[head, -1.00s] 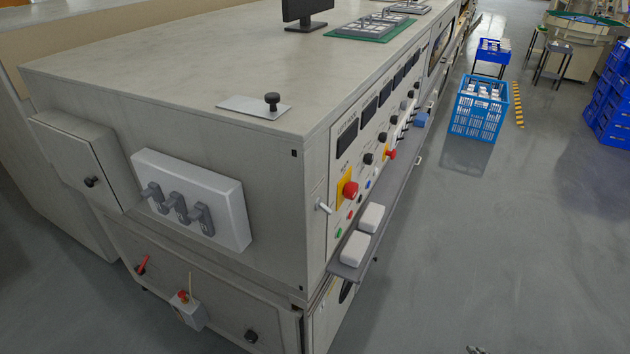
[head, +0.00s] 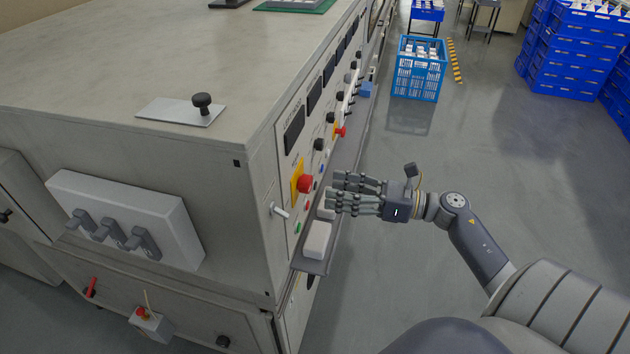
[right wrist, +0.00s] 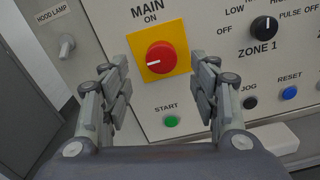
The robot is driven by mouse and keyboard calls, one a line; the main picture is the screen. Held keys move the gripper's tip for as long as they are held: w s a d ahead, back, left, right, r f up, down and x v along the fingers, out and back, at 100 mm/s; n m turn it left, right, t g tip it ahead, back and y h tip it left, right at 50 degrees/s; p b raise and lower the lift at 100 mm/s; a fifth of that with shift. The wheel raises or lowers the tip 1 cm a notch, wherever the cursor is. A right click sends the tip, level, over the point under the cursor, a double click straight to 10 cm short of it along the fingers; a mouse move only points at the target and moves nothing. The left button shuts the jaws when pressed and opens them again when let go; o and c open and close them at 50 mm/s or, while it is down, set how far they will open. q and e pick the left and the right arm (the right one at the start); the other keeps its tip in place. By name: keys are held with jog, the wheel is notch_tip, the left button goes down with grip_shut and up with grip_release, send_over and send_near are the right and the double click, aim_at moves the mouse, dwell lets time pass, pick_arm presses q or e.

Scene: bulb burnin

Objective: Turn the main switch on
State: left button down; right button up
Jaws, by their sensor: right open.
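The main switch (right wrist: 159,57) is a round red knob on a yellow plate, under the words MAIN and ON in the right wrist view. Its white mark points left, not up at ON. The switch also shows in the head view (head: 305,183), near the panel's front corner. My right gripper (head: 333,192) is open and empty, just right of the switch in the head view. In the right wrist view its fingers (right wrist: 160,74) stand apart on either side of the knob, with a gap to the panel. My left gripper is not in view.
The hood lamp toggle (right wrist: 66,46) sits left of the switch, the green start button (right wrist: 171,121) below, and the zone 1 knob (right wrist: 264,27) to the right. A narrow shelf (head: 311,264) with white blocks (head: 317,240) juts out below the panel.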

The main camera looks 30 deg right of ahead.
aim_at(311, 185)
jog(key=shift+p+x, duration=0.5)
jog(key=shift+x, duration=2.1)
jog(key=shift+w+d, duration=0.1)
jog(key=c, duration=1.1)
